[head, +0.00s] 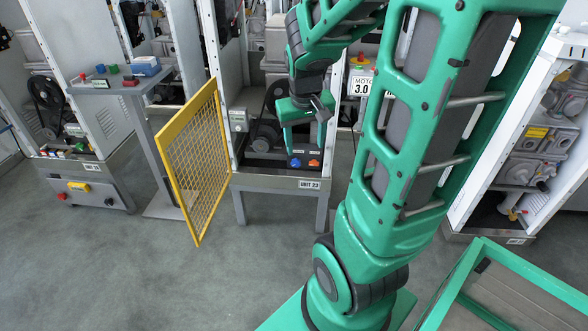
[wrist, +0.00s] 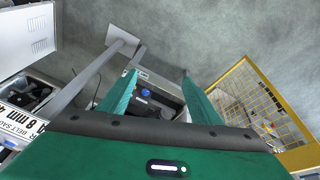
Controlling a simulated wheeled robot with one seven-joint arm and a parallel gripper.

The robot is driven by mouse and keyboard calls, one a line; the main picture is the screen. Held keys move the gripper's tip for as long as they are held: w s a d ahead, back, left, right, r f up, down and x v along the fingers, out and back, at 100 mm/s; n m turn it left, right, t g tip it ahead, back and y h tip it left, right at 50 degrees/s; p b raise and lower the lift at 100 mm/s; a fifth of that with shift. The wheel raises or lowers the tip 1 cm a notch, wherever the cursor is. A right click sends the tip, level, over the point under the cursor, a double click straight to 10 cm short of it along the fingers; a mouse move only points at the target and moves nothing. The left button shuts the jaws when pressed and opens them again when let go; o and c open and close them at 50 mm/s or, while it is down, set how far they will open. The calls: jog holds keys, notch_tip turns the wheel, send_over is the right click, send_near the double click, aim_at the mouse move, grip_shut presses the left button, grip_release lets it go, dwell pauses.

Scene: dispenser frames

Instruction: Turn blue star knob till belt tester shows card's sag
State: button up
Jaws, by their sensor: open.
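The blue star knob (head: 295,163) sits low at the front of the unit marked 23, beside an orange knob (head: 314,163). My gripper (head: 305,147) is open and empty, with its green fingers pointing down above the knobs. In the wrist view, the blue knob (wrist: 145,92) shows between the open fingers (wrist: 159,75), nearer the left one, apart from both. A card (wrist: 20,122) at the left edge reads "BELT SAG" and "8 mm"; part of it is cut off. A black belt wheel (head: 275,98) stands behind the gripper. I cannot make out a belt tester reading.
A yellow mesh gate (head: 195,155) stands open left of the unit and also shows in the wrist view (wrist: 262,105). A green-framed cart (head: 510,290) is at bottom right. The floor in front is clear.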

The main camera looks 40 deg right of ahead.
jog(key=w+d+f+n+t+h, duration=0.1)
jog(key=w+d+f, duration=0.2)
jog(key=w, duration=0.4)
jog(key=w+d+f+t, duration=0.1)
jog(key=w+d+f, duration=0.25)
jog(key=w, duration=0.35)
jog(key=w+d+f+n+t+h, duration=0.1)
jog(key=w+d+f+t, duration=0.1)
jog(key=w+d+f, duration=0.3)
jog(key=w+d+f+t+h, duration=0.1)
jog(key=w+d+f+t, duration=0.25)
jog(key=w+f, duration=0.9)
jog(key=m+t+h, duration=0.2)
jog(key=m+h, duration=0.4)
jog(key=h, duration=0.2)
send_near(295, 165)
jog(key=x, duration=0.8)
jog(key=shift+w+d+r, duration=0.1)
jog(key=shift+d+r, duration=0.05)
jog(key=shift+d, duration=0.1)
